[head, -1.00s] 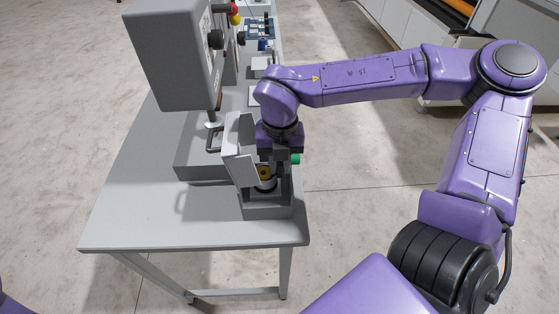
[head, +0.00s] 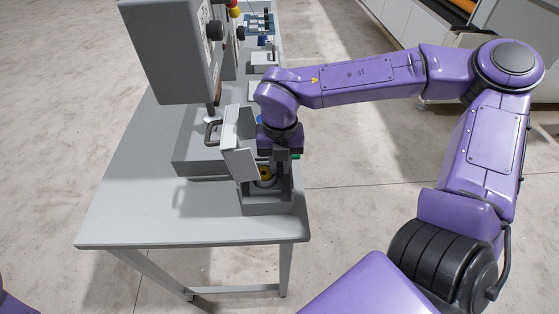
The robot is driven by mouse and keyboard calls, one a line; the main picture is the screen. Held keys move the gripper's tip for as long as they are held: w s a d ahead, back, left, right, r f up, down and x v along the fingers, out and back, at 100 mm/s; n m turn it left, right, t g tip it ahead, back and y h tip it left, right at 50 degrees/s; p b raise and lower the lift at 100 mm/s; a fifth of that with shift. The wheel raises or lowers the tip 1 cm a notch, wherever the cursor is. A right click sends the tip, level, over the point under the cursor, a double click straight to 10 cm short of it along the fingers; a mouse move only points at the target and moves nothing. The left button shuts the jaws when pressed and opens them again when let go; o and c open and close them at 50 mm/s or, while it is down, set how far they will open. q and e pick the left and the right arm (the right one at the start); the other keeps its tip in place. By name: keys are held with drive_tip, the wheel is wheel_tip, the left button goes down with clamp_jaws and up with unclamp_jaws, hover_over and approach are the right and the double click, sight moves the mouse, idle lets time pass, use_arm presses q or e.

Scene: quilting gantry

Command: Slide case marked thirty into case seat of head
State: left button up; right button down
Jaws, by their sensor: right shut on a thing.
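The grey machine head (head: 172,50) stands over the table at the upper left. In front of it is a grey open-topped housing (head: 268,208) with a tilted grey flap (head: 238,146). My right gripper (head: 277,172) points down into this housing from above and is shut on a small round part with yellow and dark markings (head: 265,174), probably the case. Its number cannot be read. The fingers and housing walls hide most of the part, and I cannot make out the case seat or whether the part touches it. My left gripper is out of view.
The grey table (head: 140,205) has free room at its left and front. A dark handle (head: 212,132) stands beside the flap. Small fixtures, including a blue rack (head: 259,24), sit along the back.

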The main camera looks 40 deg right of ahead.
drive_tip(key=shift+f, duration=0.4)
drive_tip(key=c, duration=0.9)
unclamp_jaws()
drive_tip(key=shift+c, duration=0.2)
drive_tip(key=shift+w+a, duration=0.15)
drive_tip(key=shift+a, duration=0.05)
drive_tip(key=shift+d, duration=0.15)
